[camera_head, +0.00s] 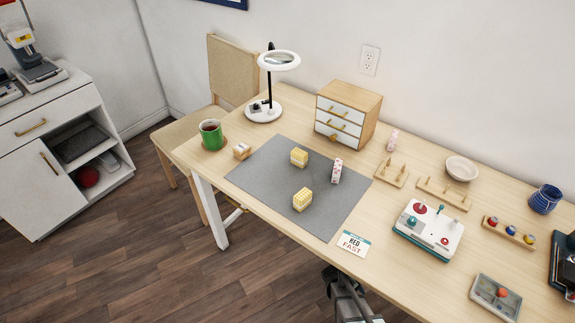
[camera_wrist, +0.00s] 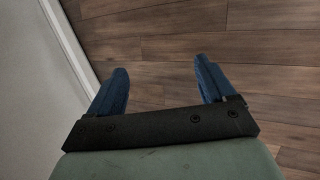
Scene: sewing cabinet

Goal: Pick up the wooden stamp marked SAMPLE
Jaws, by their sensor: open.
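No marking that reads SAMPLE is legible in the head view, so I cannot tell which thing is the stamp. Two small pale-yellow blocks lie on the grey mat (camera_head: 265,180): a far one (camera_head: 299,157) and a near one (camera_head: 302,199). A pink-and-white patterned block (camera_head: 337,171) stands on the mat to their right. A small wooden piece (camera_head: 241,151) sits by the mat's left edge. In the wrist view, my gripper (camera_wrist: 162,72) has its two blue fingers wide apart, with nothing between them. It faces the wooden floor, away from these things.
On the table stand a green mug (camera_head: 211,134), a ring lamp (camera_head: 279,61), a drawer cabinet (camera_head: 348,115), a white machine (camera_head: 428,230), peg racks (camera_head: 443,195), a bowl (camera_head: 461,168) and a blue cup (camera_head: 545,198). A card (camera_head: 353,243) lies at the front edge.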

